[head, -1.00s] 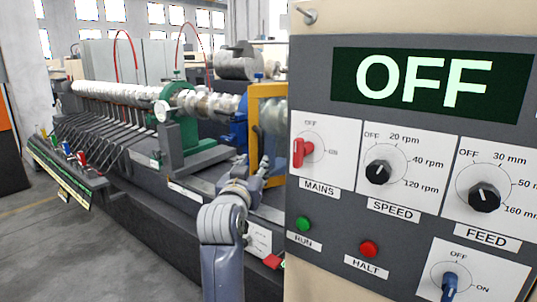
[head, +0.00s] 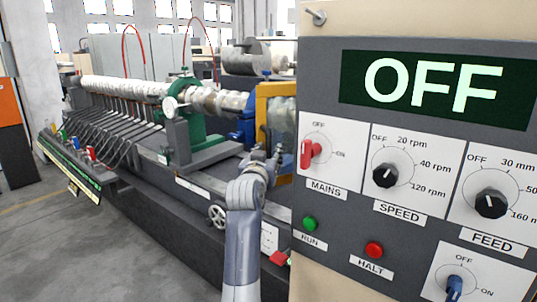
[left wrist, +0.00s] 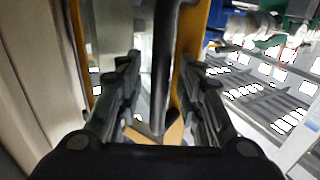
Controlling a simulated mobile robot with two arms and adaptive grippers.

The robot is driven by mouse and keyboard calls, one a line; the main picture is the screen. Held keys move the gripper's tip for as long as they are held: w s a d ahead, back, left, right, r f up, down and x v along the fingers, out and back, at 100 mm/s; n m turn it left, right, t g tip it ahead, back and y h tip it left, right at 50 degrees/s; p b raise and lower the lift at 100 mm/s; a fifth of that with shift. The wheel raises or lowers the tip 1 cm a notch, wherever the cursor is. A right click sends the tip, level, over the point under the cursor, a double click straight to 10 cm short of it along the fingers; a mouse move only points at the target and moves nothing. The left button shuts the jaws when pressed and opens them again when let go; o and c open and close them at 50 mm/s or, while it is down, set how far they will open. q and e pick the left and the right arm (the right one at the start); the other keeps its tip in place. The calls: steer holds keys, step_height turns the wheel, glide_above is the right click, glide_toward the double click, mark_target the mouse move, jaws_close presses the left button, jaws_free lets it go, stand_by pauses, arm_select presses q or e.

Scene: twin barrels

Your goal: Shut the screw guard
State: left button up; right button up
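The screw guard (head: 262,108) is a yellow-framed clear panel, partly hidden behind the control cabinet's left edge in the head view. In the left wrist view its yellow frame (left wrist: 190,50) shows close up, with a dark upright bar, seemingly its handle (left wrist: 163,60), in front of the panel. My left gripper (head: 268,158) is at the guard. In the left wrist view its fingers (left wrist: 160,95) are spread on either side of the bar, with gaps showing; I see no grip on it. My right gripper is not in view.
The control cabinet (head: 400,235) stands close on the right; its display (head: 435,85) reads OFF. A red MAINS switch (head: 311,153) and dials are on its face. The machine bed, with a long pale shaft (head: 125,88) and a handwheel (head: 217,215), runs left. Floor at left is clear.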

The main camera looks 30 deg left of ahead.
arm_select(q)
jaws_close()
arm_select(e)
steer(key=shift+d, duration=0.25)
arm_select(q)
steer(key=shift+a, duration=0.15)
